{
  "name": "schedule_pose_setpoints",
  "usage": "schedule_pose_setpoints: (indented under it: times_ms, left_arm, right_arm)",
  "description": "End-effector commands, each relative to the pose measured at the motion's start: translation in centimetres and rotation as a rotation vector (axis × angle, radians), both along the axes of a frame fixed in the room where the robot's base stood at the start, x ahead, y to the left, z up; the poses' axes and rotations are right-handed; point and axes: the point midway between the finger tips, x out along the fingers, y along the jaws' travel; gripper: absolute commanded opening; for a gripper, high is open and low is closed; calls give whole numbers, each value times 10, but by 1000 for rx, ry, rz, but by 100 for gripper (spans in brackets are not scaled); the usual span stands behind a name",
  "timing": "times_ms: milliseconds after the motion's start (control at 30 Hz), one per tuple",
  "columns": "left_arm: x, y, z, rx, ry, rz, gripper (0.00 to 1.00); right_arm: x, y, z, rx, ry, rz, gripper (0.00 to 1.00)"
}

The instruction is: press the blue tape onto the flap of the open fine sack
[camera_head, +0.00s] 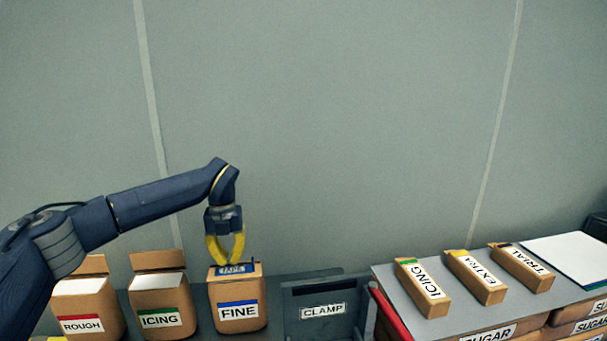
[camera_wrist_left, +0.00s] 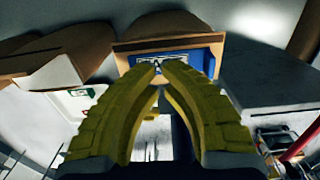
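The fine sack (camera_head: 238,308) stands upright in the row, its white FINE label edged in blue. The blue tape (camera_head: 237,269), marked TAPE, lies against the tan flap at the sack's top; I cannot tell whether it is stuck there. In the left wrist view the blue tape (camera_wrist_left: 195,58) shows in front of the tan flap (camera_wrist_left: 128,47). My left gripper (camera_head: 228,263) points down at the sack's top, its yellow tips drawn close together at the tape. Its tips (camera_wrist_left: 160,67) partly cover the tape in the left wrist view. My right gripper is out of view.
Open rough (camera_head: 85,308) and icing (camera_head: 160,302) sacks stand to the left. A grey clamp box (camera_head: 320,293) is close on the right, then a red bar (camera_head: 390,312) and a shelf (camera_head: 405,298) with several small packs. The space above is clear.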

Motion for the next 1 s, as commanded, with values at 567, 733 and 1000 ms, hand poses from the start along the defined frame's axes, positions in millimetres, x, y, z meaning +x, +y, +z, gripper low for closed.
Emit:
schedule_pose_setpoints:
  times_ms: [567, 733, 1000]
  left_arm:
    - [0, 0, -1, 0, 0, 0, 0]
    - [0, 0, -3, 0, 0, 0, 0]
    - [0, 0, -6, 0, 0, 0, 0]
  right_arm:
    - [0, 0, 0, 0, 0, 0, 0]
    - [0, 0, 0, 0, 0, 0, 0]
    - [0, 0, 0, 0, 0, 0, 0]
